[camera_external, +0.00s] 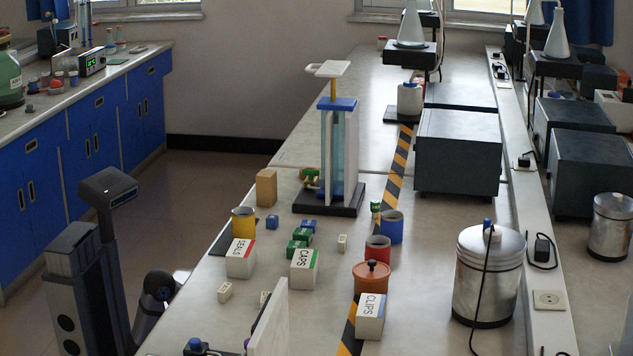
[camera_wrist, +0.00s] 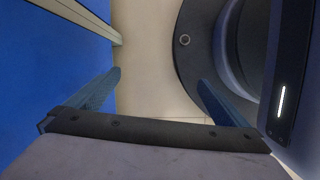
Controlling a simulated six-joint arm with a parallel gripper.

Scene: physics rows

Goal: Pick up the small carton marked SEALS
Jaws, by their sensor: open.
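The small white carton marked SEALS (camera_external: 240,260) stands on the bench in the external view, with a red stripe on its top. It is behind and left of the white CAPS carton (camera_external: 303,266), apart from it. The white CLIPS carton (camera_external: 369,318) is nearer the camera, to the right. My gripper (camera_wrist: 158,98) shows in the wrist view with its two blue-grey fingers wide apart and nothing between them. My arm is at the left of the external view, away from the carton; I cannot make out the fingers there. No carton shows in the wrist view.
A yellow cup (camera_external: 243,224) stands just behind the SEALS carton. A wooden block (camera_external: 266,188) stands farther back. A white upright panel (camera_external: 270,322) is at the front. A blue cabinet (camera_wrist: 45,75) fills the wrist view's left.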

